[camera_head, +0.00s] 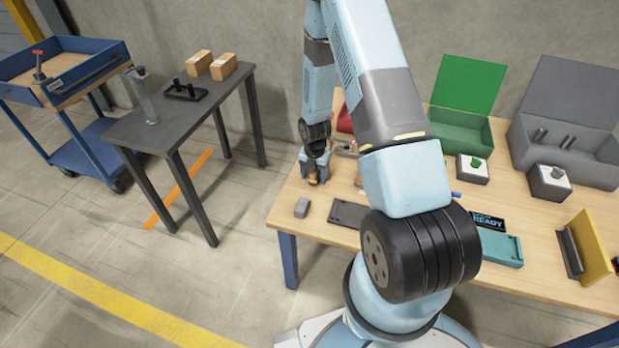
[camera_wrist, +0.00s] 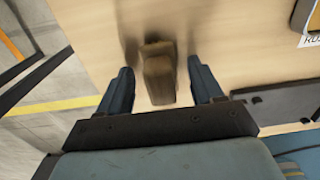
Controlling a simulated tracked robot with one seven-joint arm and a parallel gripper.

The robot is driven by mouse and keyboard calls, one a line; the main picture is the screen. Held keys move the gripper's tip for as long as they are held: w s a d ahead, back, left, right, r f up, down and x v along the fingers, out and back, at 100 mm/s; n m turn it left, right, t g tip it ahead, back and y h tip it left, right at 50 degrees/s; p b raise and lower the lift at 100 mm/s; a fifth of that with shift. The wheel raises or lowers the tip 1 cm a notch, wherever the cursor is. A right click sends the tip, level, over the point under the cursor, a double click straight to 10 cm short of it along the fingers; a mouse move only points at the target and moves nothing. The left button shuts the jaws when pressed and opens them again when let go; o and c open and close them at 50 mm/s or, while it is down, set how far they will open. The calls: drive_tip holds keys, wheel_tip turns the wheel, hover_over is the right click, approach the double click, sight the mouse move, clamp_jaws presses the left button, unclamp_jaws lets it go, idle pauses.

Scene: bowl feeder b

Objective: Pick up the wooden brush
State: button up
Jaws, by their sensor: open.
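A brown, block-like piece, apparently the wooden brush (camera_wrist: 158,75), lies on the light wood table in the wrist view. It sits between the two dark fingers of my gripper (camera_wrist: 162,82), with a visible gap on each side. My gripper is open and points down at it. In the head view my gripper (camera_head: 316,168) is low over the left part of the table. A small tan bit shows under it there, but my gripper hides most of that spot.
A green open box (camera_head: 462,128) and a grey open box (camera_head: 565,150) stand farther right.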

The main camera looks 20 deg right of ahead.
drive_tip(key=shift+f, duration=0.15)
drive_tip(key=shift+c, duration=0.3)
clamp_jaws()
drive_tip(key=shift+r, duration=0.45)
wheel_tip(320, 180, up, 2)
drive_tip(key=shift+r, duration=0.15)
drive_tip(key=s+r, duration=0.9)
drive_tip(key=s, duration=0.5)
drive_tip(key=shift+r, duration=0.4)
